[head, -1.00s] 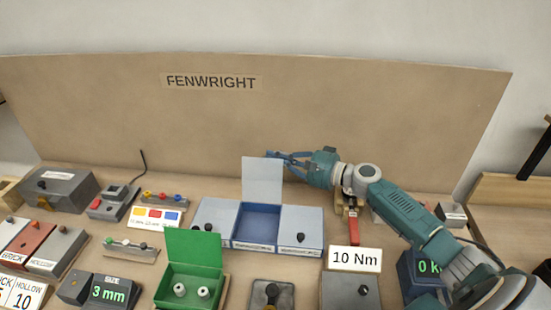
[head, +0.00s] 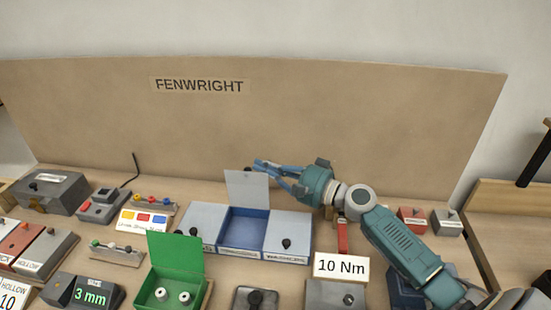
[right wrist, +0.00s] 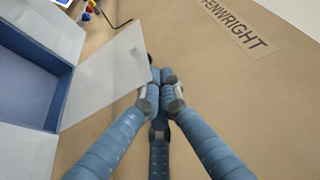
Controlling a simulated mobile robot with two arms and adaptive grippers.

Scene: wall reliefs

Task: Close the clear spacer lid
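The clear spacer lid (head: 246,189) is a pale see-through panel. It stands raised at the back of the blue middle compartment (head: 244,222), which is open. My right gripper (head: 257,165) is at the lid's upper right corner, behind its top edge. In the right wrist view the lid (right wrist: 108,72) reaches to the fingertips (right wrist: 160,78), which are drawn together. I cannot tell whether they touch the lid. A dark knob (head: 248,170) shows just above the lid's top edge. My left gripper is out of view.
Grey lids with dark knobs cover the left (head: 203,222) and right (head: 288,235) compartments. An open green box (head: 173,270) with two white pieces stands in front. A 10 Nm sign (head: 341,266) stands at right. The FENWRIGHT back panel (head: 350,110) rises behind.

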